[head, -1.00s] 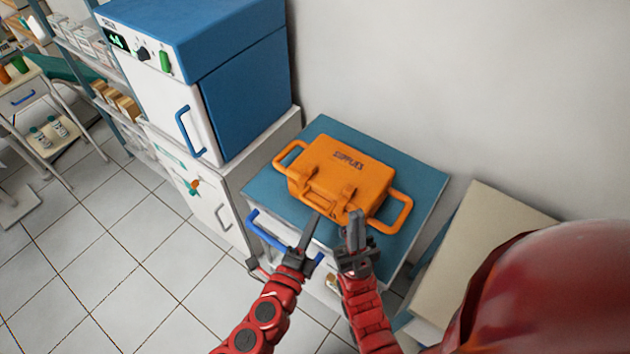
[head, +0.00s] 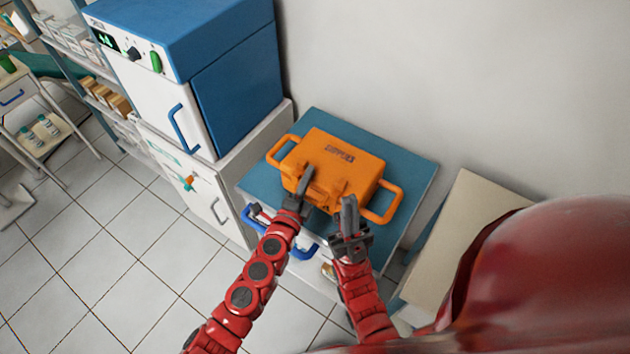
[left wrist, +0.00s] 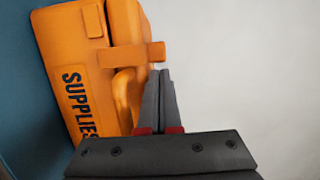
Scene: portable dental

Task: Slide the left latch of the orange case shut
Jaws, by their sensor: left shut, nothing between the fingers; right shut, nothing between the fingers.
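The orange case (head: 350,160) lies on the blue-topped stand, its latch side toward me. It also shows in the left wrist view (left wrist: 75,60). My left gripper (head: 308,174) is shut and empty at the left latch, which its fingers largely hide in the head view. In the left wrist view a latch strap (left wrist: 130,56) crosses the case edge, and the shut fingertips (left wrist: 159,75) are right by its outer end. I cannot tell whether they touch. My right gripper (head: 349,203) is shut and empty, in front of the case's right part.
The stand's blue top (head: 400,160) has free room behind and left of the case. The case's side handle (head: 383,205) sticks out at right. A blue-and-white cabinet (head: 190,80) stands at left, and a beige panel (head: 465,235) at right.

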